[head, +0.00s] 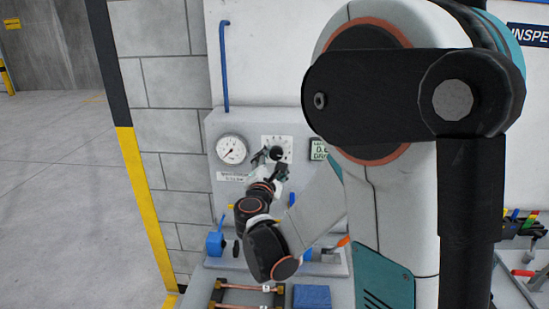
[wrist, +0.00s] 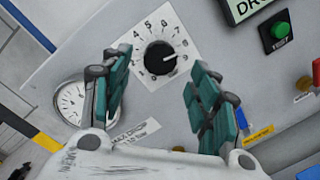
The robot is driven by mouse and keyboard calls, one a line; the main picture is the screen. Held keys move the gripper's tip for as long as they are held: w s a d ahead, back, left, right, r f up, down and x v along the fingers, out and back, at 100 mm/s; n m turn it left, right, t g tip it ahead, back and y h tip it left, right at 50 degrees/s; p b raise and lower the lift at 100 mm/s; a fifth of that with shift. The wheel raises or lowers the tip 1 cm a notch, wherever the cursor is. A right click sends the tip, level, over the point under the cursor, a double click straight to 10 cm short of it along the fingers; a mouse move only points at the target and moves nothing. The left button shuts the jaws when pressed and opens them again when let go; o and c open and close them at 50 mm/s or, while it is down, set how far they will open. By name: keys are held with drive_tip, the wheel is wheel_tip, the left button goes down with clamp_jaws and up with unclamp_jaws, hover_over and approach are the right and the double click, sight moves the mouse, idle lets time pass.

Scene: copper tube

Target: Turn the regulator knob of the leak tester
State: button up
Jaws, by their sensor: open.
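The leak tester (head: 215,200) is a grey panel against the wall. Its regulator knob (wrist: 160,57) is round and black, on a white numbered dial plate (wrist: 145,77). The knob's white mark points to the right in the wrist view, near the 8 and 9. In the head view the dial plate (head: 268,141) shows, with the knob partly covered by my gripper (head: 277,156). In the wrist view my gripper (wrist: 157,72) is open, its teal-padded fingers on either side of the knob with gaps. I cannot tell whether the fingertips reach its depth.
A round pressure gauge (head: 232,149) is left of the dial. Blue clamps (head: 215,243) and a copper tube assembly (head: 246,288) are below the panel.

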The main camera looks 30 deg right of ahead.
sight(275, 155)
drive_tip(key=x, duration=0.5)
drive_tip(key=c, duration=1.1)
